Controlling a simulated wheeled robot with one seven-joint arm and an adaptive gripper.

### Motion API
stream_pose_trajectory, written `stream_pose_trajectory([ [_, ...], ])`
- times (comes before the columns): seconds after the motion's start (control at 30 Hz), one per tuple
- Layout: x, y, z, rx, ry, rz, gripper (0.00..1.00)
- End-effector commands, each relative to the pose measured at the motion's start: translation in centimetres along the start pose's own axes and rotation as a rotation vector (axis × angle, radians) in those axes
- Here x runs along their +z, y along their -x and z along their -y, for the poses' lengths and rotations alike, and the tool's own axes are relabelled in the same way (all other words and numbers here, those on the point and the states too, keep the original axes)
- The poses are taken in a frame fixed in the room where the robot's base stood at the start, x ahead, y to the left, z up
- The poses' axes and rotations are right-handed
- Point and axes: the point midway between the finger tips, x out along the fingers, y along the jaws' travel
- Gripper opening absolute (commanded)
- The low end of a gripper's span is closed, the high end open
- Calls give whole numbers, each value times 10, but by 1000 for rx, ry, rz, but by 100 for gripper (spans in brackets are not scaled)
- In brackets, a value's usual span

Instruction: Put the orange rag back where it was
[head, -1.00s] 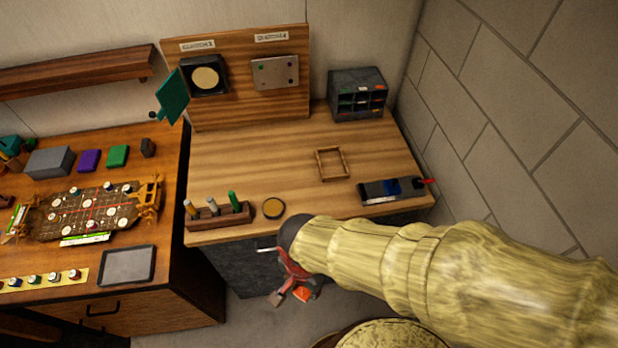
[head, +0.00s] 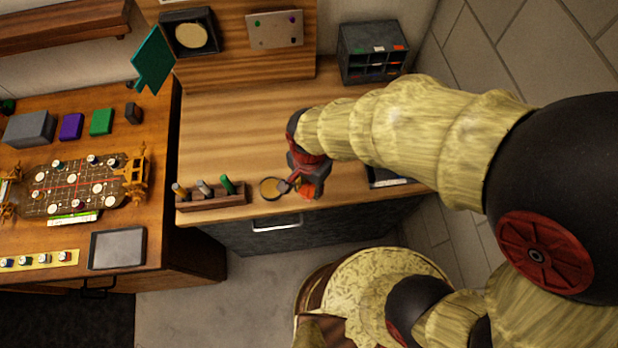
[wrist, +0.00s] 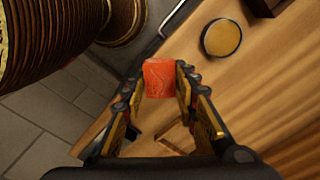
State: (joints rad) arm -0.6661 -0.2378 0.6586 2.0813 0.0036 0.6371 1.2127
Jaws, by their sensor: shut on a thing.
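The orange rag (wrist: 160,78) is a small folded block held between the fingertips of my gripper (wrist: 159,82) in the wrist view. In the head view the rag (head: 307,192) shows as an orange patch at my gripper (head: 297,187), over the front part of the right-hand wooden bench (head: 235,120). The rag looks held above the bench; the exact height cannot be told. A thin wooden frame (wrist: 178,136) lies on the bench and shows partly between my fingers in the wrist view. My arm hides it in the head view.
A round tan-topped dish (head: 272,188) sits just left of my gripper. A wooden rack (head: 212,199) with upright tools stands further left. A dark drawer unit (head: 372,50) stands at the back right. The bench's middle is clear.

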Motion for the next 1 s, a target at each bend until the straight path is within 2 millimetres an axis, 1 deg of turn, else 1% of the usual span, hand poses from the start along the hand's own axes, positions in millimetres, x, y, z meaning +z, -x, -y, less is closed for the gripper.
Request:
stream_pose_trajectory([
  [0.03, -10, -7, 6, 2, -5, 1, 9],
  [0.2, -30, -37, 21, 2, -3, 1, 9],
  [0.3, -38, -50, 28, 1, -1, 1, 9],
  [0.37, -42, -54, 31, 0, -1, 0, 9],
  [0.57, -47, -63, 35, 0, -1, 0, 9],
  [0.8, -49, -93, 36, 1, 0, 0, 9],
  [1.0, -49, -95, 37, -2, 0, -1, 9],
])
